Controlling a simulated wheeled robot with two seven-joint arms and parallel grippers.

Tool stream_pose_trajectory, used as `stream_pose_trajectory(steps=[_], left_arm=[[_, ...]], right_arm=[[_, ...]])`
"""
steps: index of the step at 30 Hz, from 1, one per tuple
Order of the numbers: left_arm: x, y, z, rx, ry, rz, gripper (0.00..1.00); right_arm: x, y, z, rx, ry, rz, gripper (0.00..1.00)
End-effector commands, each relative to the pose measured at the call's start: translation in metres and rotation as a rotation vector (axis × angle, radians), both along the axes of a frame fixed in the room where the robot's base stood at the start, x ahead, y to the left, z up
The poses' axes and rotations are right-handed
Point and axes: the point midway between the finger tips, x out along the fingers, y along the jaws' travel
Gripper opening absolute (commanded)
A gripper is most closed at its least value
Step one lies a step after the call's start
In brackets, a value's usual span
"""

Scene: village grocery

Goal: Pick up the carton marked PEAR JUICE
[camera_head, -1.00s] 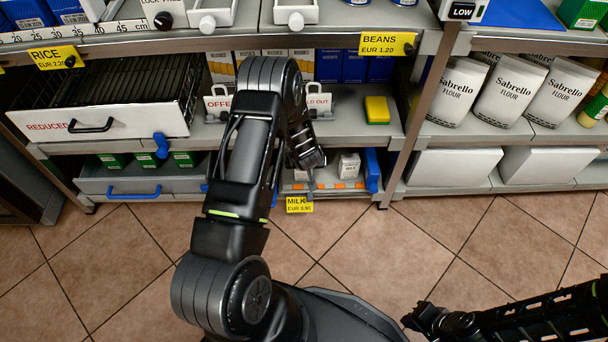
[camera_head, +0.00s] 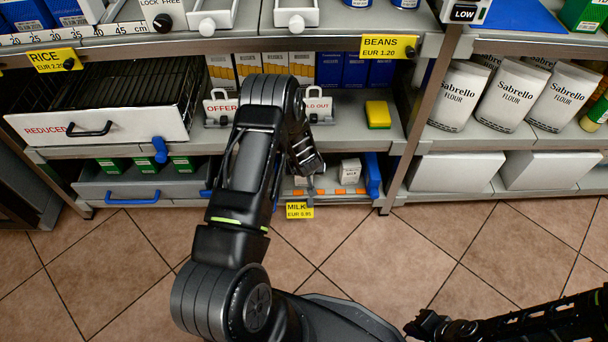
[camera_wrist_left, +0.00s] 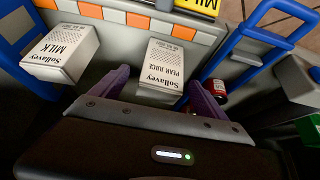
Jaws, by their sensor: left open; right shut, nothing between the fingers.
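The white PEAR JUICE carton (camera_wrist_left: 167,64) stands in the bottom-shelf bay in the left wrist view, its printed side facing the camera. My left gripper (camera_wrist_left: 162,92) is open, with its purple fingers apart at the carton's near end, one toward each side. I cannot tell whether they touch it. In the head view my left gripper (camera_head: 311,182) reaches down into this bay and mostly hides the carton. My right gripper (camera_head: 412,326) is shut and empty, low at the right over the floor.
A similar MILK carton (camera_wrist_left: 60,52) stands left of the pear juice in the wrist view; it also shows in the head view (camera_head: 350,169). A red can (camera_wrist_left: 216,87) lies near the right finger. A shelf with a yellow sponge (camera_head: 378,114) lies above.

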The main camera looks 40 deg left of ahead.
Motion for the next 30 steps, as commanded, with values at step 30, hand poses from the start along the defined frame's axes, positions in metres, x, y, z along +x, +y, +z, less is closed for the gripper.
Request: stream_pose_trajectory(steps=[30], left_arm=[[0.014, 0.012, -0.035, 0.000, 0.001, -0.001, 0.77]], right_arm=[[0.004, 0.000, -0.020, -0.003, -0.009, -0.006, 0.00]])
